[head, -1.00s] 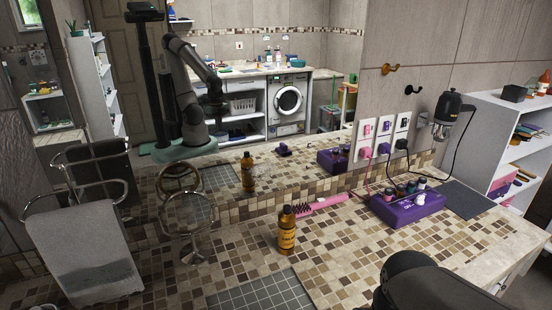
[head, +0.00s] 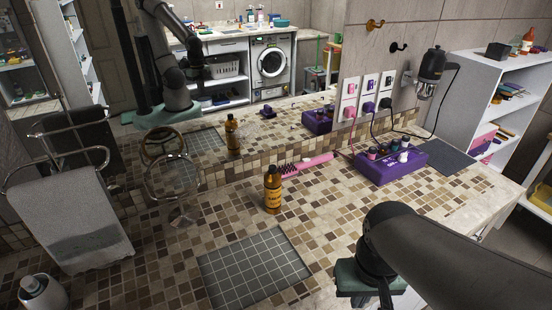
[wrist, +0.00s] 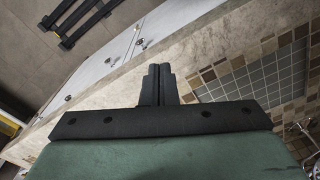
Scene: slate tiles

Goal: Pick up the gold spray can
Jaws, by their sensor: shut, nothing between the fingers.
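The gold spray can (head: 272,190), with a dark top, stands upright on the mosaic-tiled counter (head: 345,195), near its middle in the head view. Its reflection shows in the mirror behind. My gripper, with a green body, is at the lower right of the head view, to the right of the can and nearer the camera, well apart from it. In the wrist view my gripper's fingers (wrist: 158,84) are together with nothing between them. They point over the counter's front edge and the white fronts below. The can is not seen in the wrist view.
A pink brush (head: 308,163) lies just behind the can. A purple case (head: 392,166) with small items stands to the right. A grey grid mat (head: 254,268) lies in front of the can. Counter right of the can is clear.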

